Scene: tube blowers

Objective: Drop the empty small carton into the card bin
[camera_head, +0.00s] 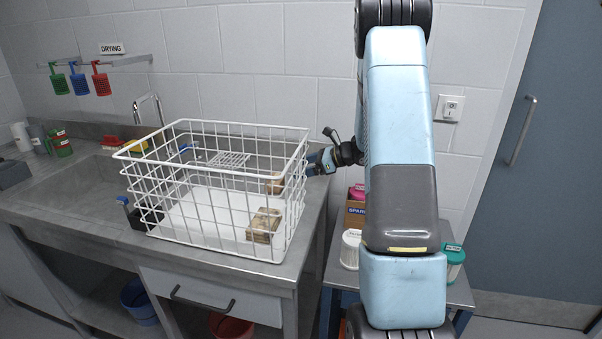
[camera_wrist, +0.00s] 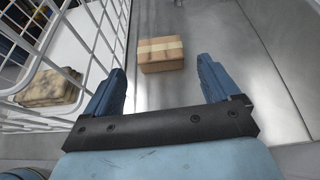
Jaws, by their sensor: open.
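A small brown carton with a pale tape band (camera_wrist: 160,54) lies on the metal counter outside the basket, ahead of and between my fingertips in the wrist view. It seems to be the one partly hidden behind the basket wires in the head view (camera_head: 274,184). I cannot tell which is empty. My gripper (camera_wrist: 160,88) is open and empty; in the head view it is at the basket's back right (camera_head: 322,161). I cannot identify the card bin.
The white wire basket (camera_head: 290,222) stands close beside my gripper. A sink (camera_head: 75,190) is at left. Lidded tubs, white (camera_head: 350,248) and green-topped (camera_head: 454,258), and a brown box (camera_head: 355,214) stand on a lower surface at right. Blue (camera_head: 139,300) and red (camera_head: 232,327) buckets are underneath.

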